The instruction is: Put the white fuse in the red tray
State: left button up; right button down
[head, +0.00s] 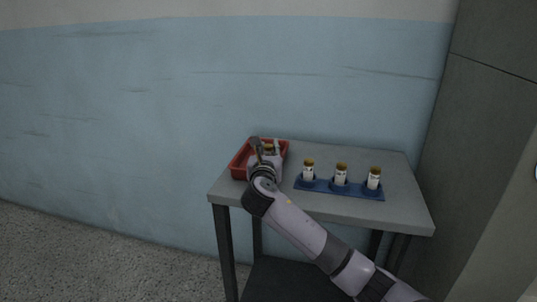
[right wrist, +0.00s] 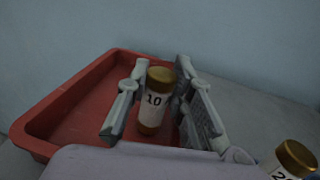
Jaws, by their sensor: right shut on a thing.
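My right gripper (head: 267,153) is at the red tray (head: 239,164) on the left of the table. It is shut on a white fuse with gold ends and a "10" label (right wrist: 153,104), which stands nearly upright between the fingers. In the right wrist view, the fuse is over the right part of the red tray (right wrist: 82,122). I cannot tell whether its lower end touches the tray floor. The part of the tray that I can see is empty. My left gripper is not in view.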

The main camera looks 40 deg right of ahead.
jog(key=shift+f, duration=0.25)
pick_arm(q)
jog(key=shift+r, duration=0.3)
pick_arm(e)
jog(key=c, duration=1.4)
grip_release()
jog(key=shift+f, duration=0.1)
pick_arm(q)
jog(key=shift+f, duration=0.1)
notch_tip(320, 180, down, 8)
jog(key=p, duration=0.2)
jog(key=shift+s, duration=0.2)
pick_arm(e)
jog(key=v, duration=1.2)
jog(key=shift+a, duration=0.1)
